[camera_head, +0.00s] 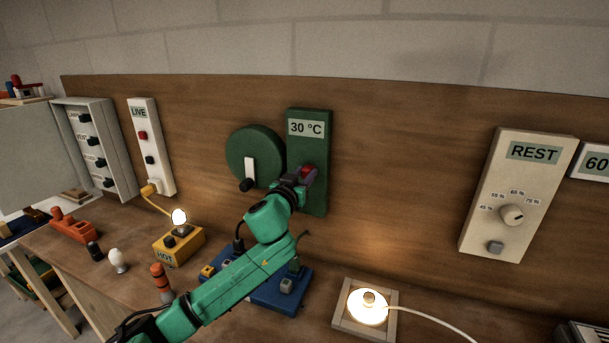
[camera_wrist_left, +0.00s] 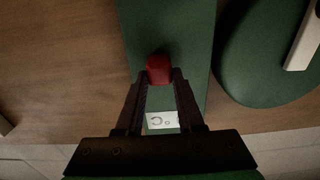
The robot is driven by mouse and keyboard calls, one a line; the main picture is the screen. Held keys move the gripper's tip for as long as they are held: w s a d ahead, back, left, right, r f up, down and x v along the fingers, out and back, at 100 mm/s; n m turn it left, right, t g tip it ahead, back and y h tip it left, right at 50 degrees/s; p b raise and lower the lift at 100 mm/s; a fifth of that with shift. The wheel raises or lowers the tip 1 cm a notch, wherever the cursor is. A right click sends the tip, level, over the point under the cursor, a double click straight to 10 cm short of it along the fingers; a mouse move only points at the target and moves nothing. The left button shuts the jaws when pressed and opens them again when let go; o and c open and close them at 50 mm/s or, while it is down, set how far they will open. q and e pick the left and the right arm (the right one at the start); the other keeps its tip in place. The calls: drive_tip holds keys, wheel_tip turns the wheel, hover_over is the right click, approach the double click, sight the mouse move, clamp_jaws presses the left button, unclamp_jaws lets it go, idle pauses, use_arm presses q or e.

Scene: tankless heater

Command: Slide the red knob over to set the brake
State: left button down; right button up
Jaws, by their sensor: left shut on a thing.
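The red knob (camera_head: 307,170) sits on a dark green upright panel (camera_head: 318,196) with a display reading 30 °C (camera_head: 307,128). My left gripper (camera_head: 301,178) reaches the panel and is shut on the knob. In the left wrist view, the red knob (camera_wrist_left: 159,69) sits between the two fingertips of my left gripper (camera_wrist_left: 160,78), against the green panel (camera_wrist_left: 160,25). Part of the display (camera_wrist_left: 162,120) shows between the fingers. My right gripper is not in view.
A round green dial (camera_head: 250,148) with a white bar and black grip is just left of the panel. A blue box (camera_head: 268,299) is below my arm. A yellow HOT box (camera_head: 178,247) stands left, a lit lamp (camera_head: 368,305) right. A REST panel (camera_head: 505,200) is at right.

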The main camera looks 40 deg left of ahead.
use_arm(q)
drive_tip(key=shift+s+a, duration=0.3)
drive_tip(key=shift+a, duration=0.5)
drive_tip(key=shift+s+a, duration=0.25)
drive_tip(key=shift+a, duration=0.5)
drive_tip(key=c, duration=0.6)
unclamp_jaws()
drive_tip(key=shift+c, duration=0.2)
drive_tip(key=shift+o, duration=0.6)
drive_tip(key=shift+s+a, duration=0.1)
drive_tip(key=shift+a, duration=0.05)
drive_tip(key=b, duration=0.3)
approach(299, 164)
drive_tip(key=v, duration=0.5)
drive_tip(key=p+v, duration=0.2)
drive_tip(key=v, duration=0.3)
drive_tip(key=shift+f, duration=0.1)
